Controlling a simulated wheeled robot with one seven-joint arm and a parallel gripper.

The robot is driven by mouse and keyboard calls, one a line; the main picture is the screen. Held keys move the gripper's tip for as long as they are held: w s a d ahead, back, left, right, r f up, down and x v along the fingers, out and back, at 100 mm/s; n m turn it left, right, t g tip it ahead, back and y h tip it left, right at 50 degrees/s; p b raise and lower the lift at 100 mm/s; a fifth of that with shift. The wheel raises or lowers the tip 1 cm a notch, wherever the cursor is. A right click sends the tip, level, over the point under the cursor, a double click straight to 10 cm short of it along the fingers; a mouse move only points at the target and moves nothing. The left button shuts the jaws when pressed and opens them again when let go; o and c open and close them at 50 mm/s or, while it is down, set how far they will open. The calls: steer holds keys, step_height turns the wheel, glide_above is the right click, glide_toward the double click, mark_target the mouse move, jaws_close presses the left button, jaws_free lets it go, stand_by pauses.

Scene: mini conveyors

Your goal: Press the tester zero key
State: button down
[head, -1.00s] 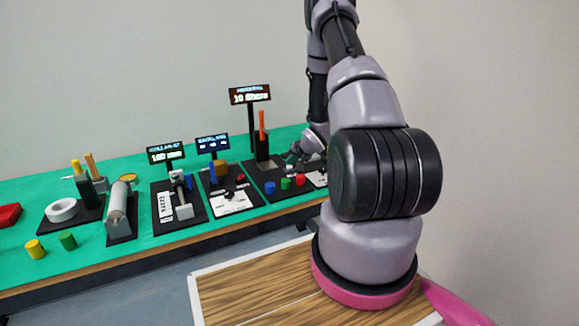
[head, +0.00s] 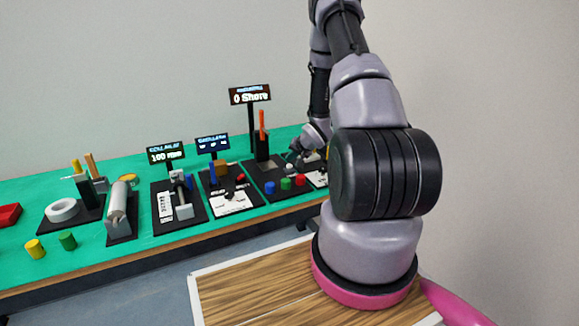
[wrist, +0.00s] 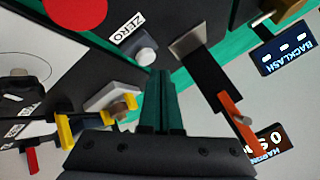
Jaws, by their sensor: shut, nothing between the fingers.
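The hardness tester stands on a black base (head: 251,169) with an orange-topped column (head: 262,135), and its display (head: 250,95) reads "0 Shore". In the wrist view the display (wrist: 272,138) is partly cut off. The zero key is a pale round knob (wrist: 147,55) beside the label "ZERO" (wrist: 126,33). My gripper (wrist: 160,73) is shut and empty, its dark green fingertips close by the key; I cannot tell whether they touch it. In the head view the gripper (head: 292,155) is small at the tester's right side, and the key is not distinguishable.
To the left on the green bench (head: 130,163) stand a backlash station (head: 230,190), a calliper-like station (head: 181,200) and a roller (head: 118,205). A red round part (wrist: 75,12) lies near the label.

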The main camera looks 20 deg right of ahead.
mark_target(291, 166)
steer(key=shift+r, duration=2.55)
